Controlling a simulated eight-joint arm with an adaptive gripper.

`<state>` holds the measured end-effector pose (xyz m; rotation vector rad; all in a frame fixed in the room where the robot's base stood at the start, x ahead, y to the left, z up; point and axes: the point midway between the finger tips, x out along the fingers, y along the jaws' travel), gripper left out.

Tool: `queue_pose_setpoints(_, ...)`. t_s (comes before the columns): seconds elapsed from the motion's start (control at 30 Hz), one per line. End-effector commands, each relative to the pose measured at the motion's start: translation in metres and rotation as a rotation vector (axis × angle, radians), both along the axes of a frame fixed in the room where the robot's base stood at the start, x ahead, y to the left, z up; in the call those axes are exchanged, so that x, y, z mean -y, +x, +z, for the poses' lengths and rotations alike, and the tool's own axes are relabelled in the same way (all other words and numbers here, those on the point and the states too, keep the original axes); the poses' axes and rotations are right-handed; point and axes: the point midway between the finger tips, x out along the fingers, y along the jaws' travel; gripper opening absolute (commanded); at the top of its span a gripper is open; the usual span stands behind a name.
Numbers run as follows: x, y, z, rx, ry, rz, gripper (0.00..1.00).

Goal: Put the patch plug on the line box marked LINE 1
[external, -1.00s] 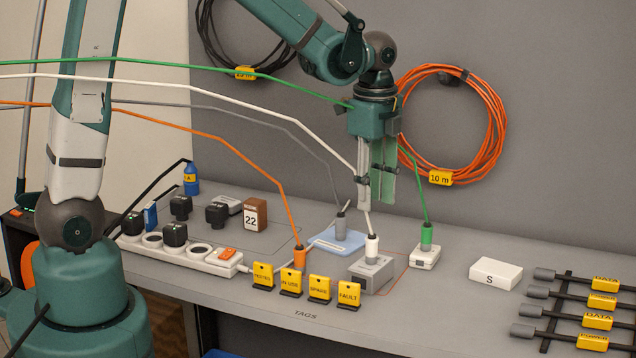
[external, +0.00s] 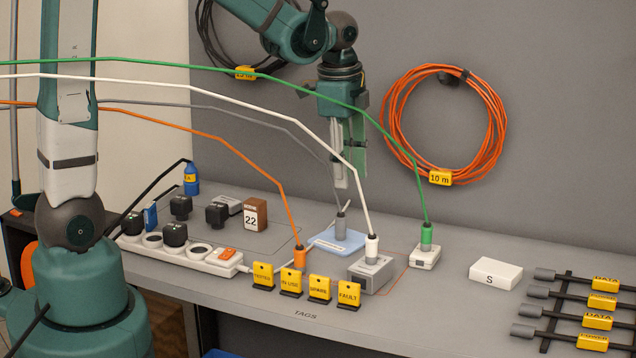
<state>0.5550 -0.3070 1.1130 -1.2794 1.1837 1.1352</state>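My gripper (external: 349,182) hangs fingers down above the bench, empty, its two fingers apart by a narrow gap. Below it a grey plug (external: 341,228) stands upright on a light blue pad (external: 327,241), with a grey cable rising from it. A white plug (external: 372,246) stands on a grey box (external: 369,275). A green plug (external: 426,237) stands on a small white box (external: 424,259). An orange plug (external: 300,257) stands left of the grey box. I cannot read a LINE 1 mark, nor tell which plug is the patch plug.
Green, white, grey and orange cables cross the space left of my gripper. Yellow tag stands (external: 320,289) line the front edge. A power strip (external: 190,256) with black plugs lies left. A white block (external: 496,273) and a rack of labelled cables (external: 570,310) are right.

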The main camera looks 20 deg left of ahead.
Motion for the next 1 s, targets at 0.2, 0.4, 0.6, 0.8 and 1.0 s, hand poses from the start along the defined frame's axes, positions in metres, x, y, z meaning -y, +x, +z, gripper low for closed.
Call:
queue_pose_setpoints(0.2, -0.047, -0.004, 0.025, 0.049, -0.043, 0.189, 0.30)
queue_pose_setpoints(0.4, -0.087, -0.010, 0.044, 0.093, -0.087, 0.360, 0.30)
queue_pose_setpoints(0.6, -0.125, -0.019, 0.060, 0.137, -0.133, 0.528, 0.30)
queue_pose_setpoints(0.8, -0.161, -0.032, 0.073, 0.181, -0.184, 0.697, 0.30)
queue_pose_setpoints(1.0, -0.195, -0.047, 0.083, 0.223, -0.239, 0.862, 0.30)
